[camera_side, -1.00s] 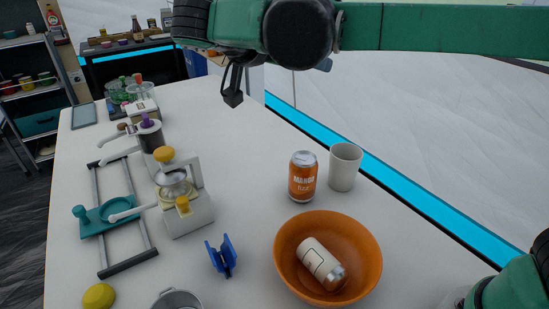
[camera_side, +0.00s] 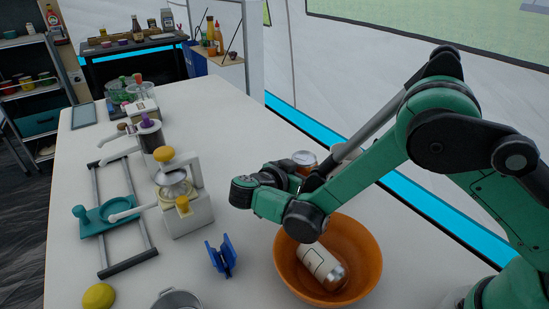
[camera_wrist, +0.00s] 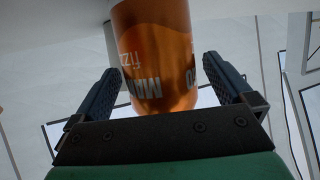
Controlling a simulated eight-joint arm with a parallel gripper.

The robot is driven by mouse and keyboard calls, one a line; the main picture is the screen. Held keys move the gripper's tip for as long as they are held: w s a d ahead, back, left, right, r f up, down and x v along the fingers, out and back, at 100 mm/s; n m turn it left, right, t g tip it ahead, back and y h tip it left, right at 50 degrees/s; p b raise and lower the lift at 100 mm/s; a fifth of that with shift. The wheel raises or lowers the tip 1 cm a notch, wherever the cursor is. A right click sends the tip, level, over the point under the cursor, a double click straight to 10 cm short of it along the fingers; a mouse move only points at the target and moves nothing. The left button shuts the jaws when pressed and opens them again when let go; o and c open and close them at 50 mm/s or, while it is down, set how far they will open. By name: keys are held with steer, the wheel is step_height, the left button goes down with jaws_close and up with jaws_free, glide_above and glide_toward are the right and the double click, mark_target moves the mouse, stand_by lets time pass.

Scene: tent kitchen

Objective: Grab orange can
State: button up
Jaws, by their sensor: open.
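The orange can (camera_wrist: 155,45) stands between my gripper's two dark fingers in the wrist view, its lettering upside down there. My gripper (camera_wrist: 161,68) is open, with one finger on each side of the can. A gap shows on the left; I cannot tell whether the right finger touches. In the side view only the can's silver top and a bit of its orange side (camera_side: 305,160) show above my arm. My arm hides the rest of the can and my fingers there.
An orange bowl (camera_side: 369,268) holding a white can (camera_side: 322,266) sits in front of my arm. A blue stand (camera_side: 222,257), a white juicer (camera_side: 187,216) and a teal press (camera_side: 105,215) are to the left.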

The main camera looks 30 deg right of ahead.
steer(key=shift+x, duration=0.8)
steer(key=c, duration=1.1)
steer(key=shift+r, duration=0.15)
steer(key=shift+c, duration=0.2)
